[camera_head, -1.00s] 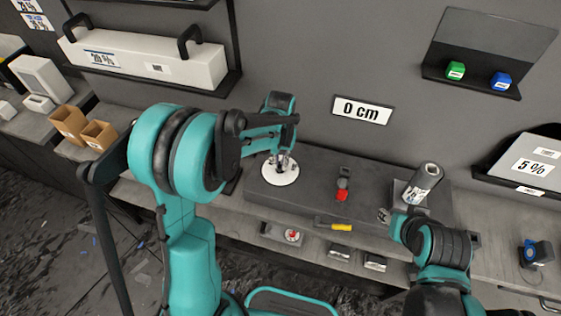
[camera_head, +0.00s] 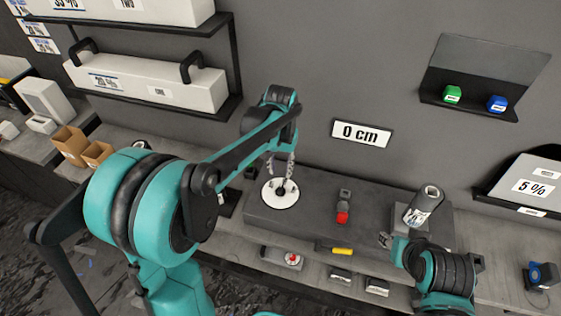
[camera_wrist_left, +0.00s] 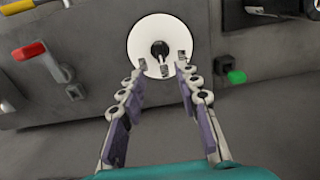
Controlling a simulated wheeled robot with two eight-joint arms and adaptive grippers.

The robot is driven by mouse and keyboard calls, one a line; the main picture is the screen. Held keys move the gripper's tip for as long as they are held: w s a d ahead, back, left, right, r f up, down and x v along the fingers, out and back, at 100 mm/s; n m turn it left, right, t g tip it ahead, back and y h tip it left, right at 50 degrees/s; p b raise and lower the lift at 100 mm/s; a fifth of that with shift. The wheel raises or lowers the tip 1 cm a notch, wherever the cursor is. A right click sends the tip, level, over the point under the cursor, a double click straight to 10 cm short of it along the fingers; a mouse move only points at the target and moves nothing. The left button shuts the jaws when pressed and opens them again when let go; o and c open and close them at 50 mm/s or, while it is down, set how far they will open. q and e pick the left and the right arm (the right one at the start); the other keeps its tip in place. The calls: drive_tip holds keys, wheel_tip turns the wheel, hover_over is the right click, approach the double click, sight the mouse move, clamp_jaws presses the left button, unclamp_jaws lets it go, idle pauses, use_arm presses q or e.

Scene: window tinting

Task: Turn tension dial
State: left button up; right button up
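The dial is a round white plate (camera_head: 281,203) with a black knob at its middle, on the left part of the dark bench unit. In the left wrist view, the plate (camera_wrist_left: 140,35) and its black knob (camera_wrist_left: 159,48) show at the top centre. My left gripper (camera_head: 281,172) hangs just above the dial, fingers pointing down. In the left wrist view, the left gripper (camera_wrist_left: 161,71) is open, its two fingertips apart over the plate's near edge with nothing between them. My right gripper (camera_head: 392,243) is beside a grey cylinder (camera_head: 425,203); its fingers are too small to read.
A "0 cm" sign (camera_head: 361,133) hangs on the wall. A red-tipped tool (camera_head: 342,215) and a yellow handle (camera_head: 342,251) are right of the dial. Long boxes (camera_head: 147,78) sit on left shelves.

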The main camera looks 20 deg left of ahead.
use_arm(q)
drive_tip(key=shift+r, duration=1.55)
drive_tip(key=s+a+f+t+b, duration=0.1)
drive_tip(key=s+f+t+b, duration=0.1)
drive_tip(key=s, duration=0.6)
drive_tip(key=s+a+f+t+b, duration=0.1)
drive_tip(key=s+f+t+b, duration=0.1)
drive_tip(key=s+t, duration=0.3)
drive_tip(key=s+b, duration=0.1)
drive_tip(key=s, duration=0.3)
drive_tip(key=shift+s+a, duration=0.15)
drive_tip(key=shift+a, duration=0.15)
